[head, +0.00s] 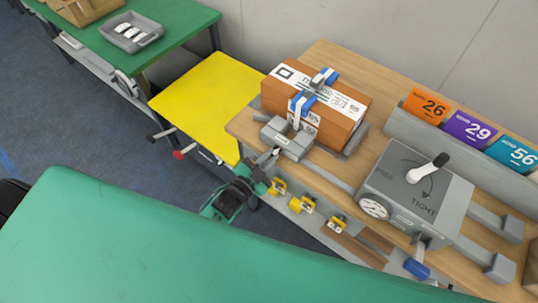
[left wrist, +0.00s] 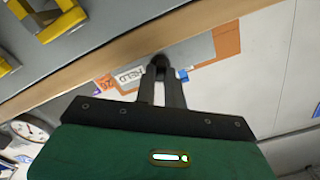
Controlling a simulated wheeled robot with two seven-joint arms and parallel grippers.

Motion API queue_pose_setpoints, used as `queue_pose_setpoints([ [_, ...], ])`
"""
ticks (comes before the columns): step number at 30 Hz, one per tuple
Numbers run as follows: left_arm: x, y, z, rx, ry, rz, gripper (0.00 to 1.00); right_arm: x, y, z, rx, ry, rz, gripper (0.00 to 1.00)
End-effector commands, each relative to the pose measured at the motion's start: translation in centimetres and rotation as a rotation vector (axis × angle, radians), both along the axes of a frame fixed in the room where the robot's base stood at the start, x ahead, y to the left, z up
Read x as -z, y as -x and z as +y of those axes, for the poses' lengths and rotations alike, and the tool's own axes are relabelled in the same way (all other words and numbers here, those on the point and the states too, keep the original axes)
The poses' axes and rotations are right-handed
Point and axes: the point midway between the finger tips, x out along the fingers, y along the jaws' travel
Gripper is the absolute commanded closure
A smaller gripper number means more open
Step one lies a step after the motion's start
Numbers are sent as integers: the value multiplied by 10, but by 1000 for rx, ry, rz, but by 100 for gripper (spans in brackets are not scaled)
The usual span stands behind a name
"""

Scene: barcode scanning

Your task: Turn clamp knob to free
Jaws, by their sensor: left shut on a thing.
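A grey clamp block (head: 287,138) stands at the front of an orange-brown box (head: 317,120), with blue-and-white clips over the box. My left gripper (head: 274,154) reaches up to the front of this block. In the left wrist view its fingers (left wrist: 163,72) are shut on a small dark round knob (left wrist: 182,63), mostly hidden by them. A grey unit (head: 395,172) on the right has a dial gauge (head: 374,207) and a lever (head: 427,168) with a black end, beside lettering that reads FREE and TIGHT. My right gripper is not in view.
Yellow-tagged pieces (head: 308,204) hang along the wooden bench's front edge, close to my left gripper. Numbered orange, purple and teal cards (head: 469,129) stand at the back right. A yellow panel (head: 208,100) and a green table (head: 178,17) are at left.

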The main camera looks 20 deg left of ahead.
Motion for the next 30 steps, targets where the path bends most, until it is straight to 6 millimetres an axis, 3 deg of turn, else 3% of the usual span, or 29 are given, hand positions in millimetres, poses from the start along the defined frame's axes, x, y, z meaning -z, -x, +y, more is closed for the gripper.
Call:
queue_pose_setpoints([
  [15, 1, 1, 1, 0, 410, 152, 100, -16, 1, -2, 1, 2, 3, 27],
  [30, 2, 1, 0, 0, 567, 209, 100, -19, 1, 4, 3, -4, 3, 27],
])
